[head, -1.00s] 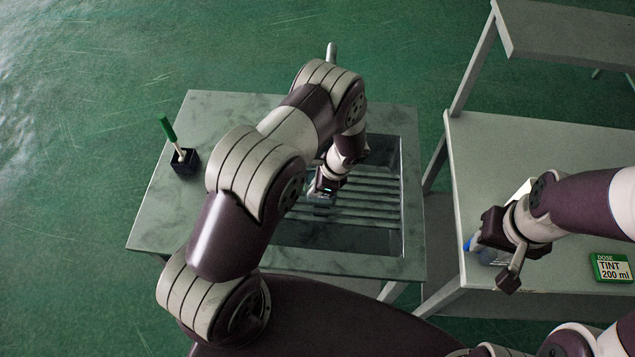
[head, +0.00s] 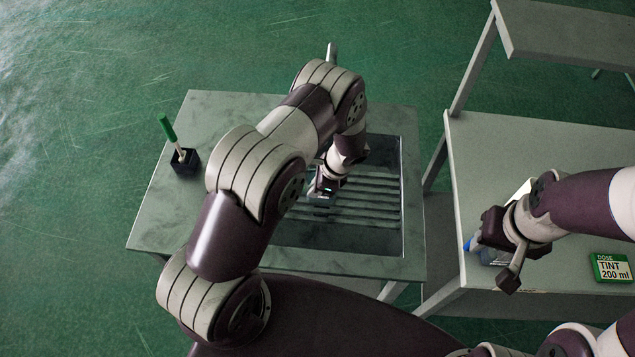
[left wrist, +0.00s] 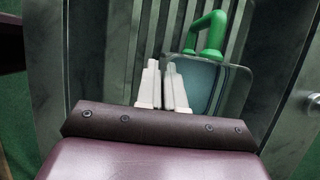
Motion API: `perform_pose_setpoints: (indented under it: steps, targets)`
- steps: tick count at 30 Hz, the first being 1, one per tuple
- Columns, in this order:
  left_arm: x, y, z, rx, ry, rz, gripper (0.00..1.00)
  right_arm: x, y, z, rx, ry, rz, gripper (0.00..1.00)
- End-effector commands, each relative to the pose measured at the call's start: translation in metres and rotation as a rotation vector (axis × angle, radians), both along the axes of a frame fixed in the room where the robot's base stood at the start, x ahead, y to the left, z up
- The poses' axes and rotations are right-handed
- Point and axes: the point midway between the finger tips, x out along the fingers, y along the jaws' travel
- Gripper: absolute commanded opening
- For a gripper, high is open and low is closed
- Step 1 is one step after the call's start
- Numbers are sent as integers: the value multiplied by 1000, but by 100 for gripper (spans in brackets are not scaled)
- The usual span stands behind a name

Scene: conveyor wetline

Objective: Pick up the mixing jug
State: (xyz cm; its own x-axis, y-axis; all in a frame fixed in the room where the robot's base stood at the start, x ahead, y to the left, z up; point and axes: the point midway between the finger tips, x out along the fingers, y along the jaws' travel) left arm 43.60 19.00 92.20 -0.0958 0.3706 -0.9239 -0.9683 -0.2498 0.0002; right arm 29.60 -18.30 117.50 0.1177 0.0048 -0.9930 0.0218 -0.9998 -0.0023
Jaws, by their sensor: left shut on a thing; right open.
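The mixing jug (left wrist: 232,88) shows in the left wrist view as a clear vessel with a green handle and a blue-green tint. In the head view only a small bluish part of it (head: 318,201) shows below my left gripper (head: 326,188), over the slatted sink. The white fingers of my left gripper (left wrist: 163,85) are close together at the jug's left side, shut on it; the exact contact is hard to see. My right gripper (head: 508,250) is open over the right-hand table, beside a blue-tipped thing (head: 468,244) that it partly hides.
The sink bench (head: 165,225) has a slatted rack (head: 365,208) in its basin and a tap (head: 332,50) at the back. A dark holder (head: 185,163) with a green-handled tool stands at left.

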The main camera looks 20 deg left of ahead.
Motion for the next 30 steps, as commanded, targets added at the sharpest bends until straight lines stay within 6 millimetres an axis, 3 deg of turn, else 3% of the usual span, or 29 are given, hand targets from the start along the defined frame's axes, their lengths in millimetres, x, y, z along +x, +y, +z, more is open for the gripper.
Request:
perform_pose_setpoints:
  steps: [14, 25, 30]
  targets:
    - [1, 0, 1, 0, -1, 1, 0, 0, 0, 0, 0, 0, 0, 43]
    - [1, 0, 11, 0, -2, -1, 0, 0, 0, -11, 0, 0, 0, 43]
    - [4, -11, 11, 0, -3, -1, 0, 0, 0, -15, 0, 0, 0, 43]
